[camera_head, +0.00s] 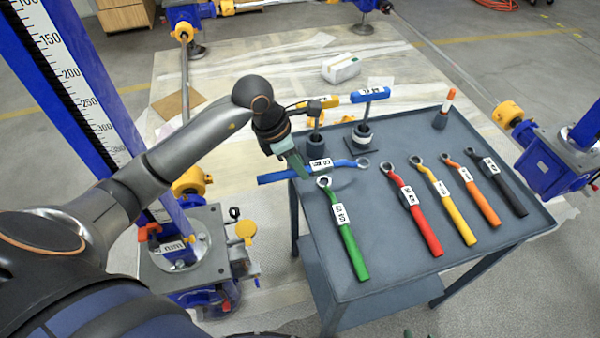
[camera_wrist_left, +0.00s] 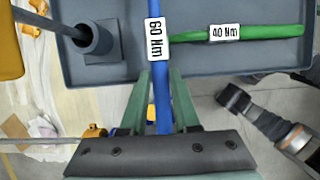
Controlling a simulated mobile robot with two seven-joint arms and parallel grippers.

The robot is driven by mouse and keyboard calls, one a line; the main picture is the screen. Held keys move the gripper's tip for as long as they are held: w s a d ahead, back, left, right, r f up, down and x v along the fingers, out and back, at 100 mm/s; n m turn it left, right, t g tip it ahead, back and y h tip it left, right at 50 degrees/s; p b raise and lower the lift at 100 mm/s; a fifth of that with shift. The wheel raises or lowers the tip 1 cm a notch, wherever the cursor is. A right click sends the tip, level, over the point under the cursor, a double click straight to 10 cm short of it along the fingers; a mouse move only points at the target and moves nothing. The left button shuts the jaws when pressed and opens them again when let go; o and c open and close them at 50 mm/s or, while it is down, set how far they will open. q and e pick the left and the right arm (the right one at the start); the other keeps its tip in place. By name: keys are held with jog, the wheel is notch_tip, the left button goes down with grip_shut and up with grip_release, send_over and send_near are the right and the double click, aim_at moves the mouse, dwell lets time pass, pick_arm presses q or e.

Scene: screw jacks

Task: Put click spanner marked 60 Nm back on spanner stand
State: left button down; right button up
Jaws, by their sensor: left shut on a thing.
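The blue click spanner (camera_head: 345,162) has a white label, which reads 60 Nm in the left wrist view (camera_wrist_left: 156,60). My left gripper (camera_head: 303,166) is shut on its handle; the fingers also show in the left wrist view (camera_wrist_left: 160,105). The handle end sticks out past the left edge of the grey trolley top (camera_head: 385,280). The ring end is over the top, near two upright tube holders. I cannot tell whether the spanner touches the surface. No separate spanner stand is clearly identifiable.
A green spanner (camera_head: 345,235), marked 40 Nm, lies close to the blue one. Red (camera_head: 415,215), yellow (camera_head: 450,205), orange (camera_head: 475,195) and black (camera_head: 500,185) spanners lie farther right. Tube holders (camera_head: 315,147) (camera_head: 362,137) hold tools at the back left. Blue jack columns flank the trolley.

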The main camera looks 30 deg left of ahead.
pick_arm(q)
jog(key=shift+w+f, duration=0.2)
jog(key=shift+f, duration=1.55)
jog(key=shift+f+b, duration=0.4)
jog(key=shift+b, duration=0.05)
jog(key=c, duration=0.6)
grip_release()
jog(key=shift+c, duration=0.2)
